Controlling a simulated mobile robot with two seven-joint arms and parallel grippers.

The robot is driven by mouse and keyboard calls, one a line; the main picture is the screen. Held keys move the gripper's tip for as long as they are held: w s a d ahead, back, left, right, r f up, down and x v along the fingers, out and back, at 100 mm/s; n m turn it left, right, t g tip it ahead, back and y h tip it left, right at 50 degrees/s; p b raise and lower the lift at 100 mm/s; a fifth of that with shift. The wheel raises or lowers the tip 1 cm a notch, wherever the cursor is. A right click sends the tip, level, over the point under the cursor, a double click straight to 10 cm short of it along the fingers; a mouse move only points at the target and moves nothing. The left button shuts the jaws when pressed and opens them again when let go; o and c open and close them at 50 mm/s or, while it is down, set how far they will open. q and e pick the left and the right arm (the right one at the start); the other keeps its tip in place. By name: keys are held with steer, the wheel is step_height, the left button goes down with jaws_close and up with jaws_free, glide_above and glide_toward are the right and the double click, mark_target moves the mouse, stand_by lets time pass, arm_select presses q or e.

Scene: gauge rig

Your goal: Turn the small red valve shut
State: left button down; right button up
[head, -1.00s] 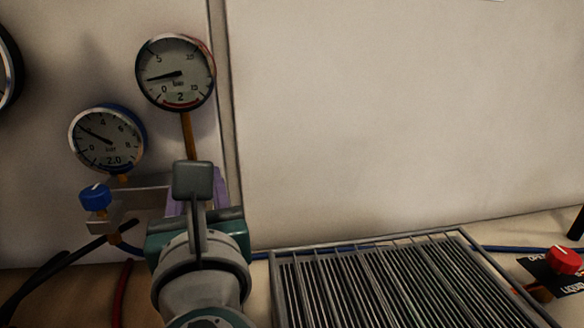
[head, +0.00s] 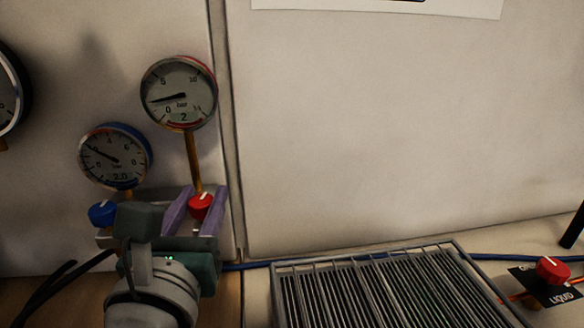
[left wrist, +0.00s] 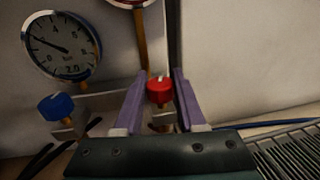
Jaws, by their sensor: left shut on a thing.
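The small red valve (head: 200,206) is a red knob with a white mark on the manifold, below the upper gauge's brass stem. It also shows in the left wrist view (left wrist: 160,91). My left gripper (head: 203,194) has its two purple fingers on either side of this knob and is shut on it. In the left wrist view the fingers (left wrist: 160,80) flank the knob, which sits between them. My right gripper is not in view.
A blue knob (head: 102,213) sits close left of the gripper. Two gauges (head: 179,93) (head: 115,156) stand above the manifold. A slatted metal rack (head: 455,243) lies to the right. Another red knob (head: 552,269) stands on a "LIQUID" label at far right. Dark hoses run at lower left.

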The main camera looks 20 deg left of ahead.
arm_select(q)
steer(key=shift+a+m+t+h, duration=0.1)
steer(key=shift+m+t+h, duration=0.2)
steer(key=shift+m+h, duration=0.3)
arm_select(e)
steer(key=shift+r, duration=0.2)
arm_select(q)
steer(key=m+h, duration=0.1)
steer(key=h, duration=0.1)
steer(key=shift+t+h, duration=0.3)
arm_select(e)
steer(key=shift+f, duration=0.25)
arm_select(q)
steer(key=shift+f+m+h+b, duration=0.1)
steer(key=shift+m+h+b, duration=1.1)
steer(key=shift+h, duration=0.6)
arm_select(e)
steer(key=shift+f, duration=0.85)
arm_select(q)
steer(key=shift+m+h, duration=0.4)
steer(key=shift+m, duration=0.1)
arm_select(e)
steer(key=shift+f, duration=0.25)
arm_select(q)
steer(key=c, duration=0.5)
jaws_free()
steer(key=shift+s, duration=0.1)
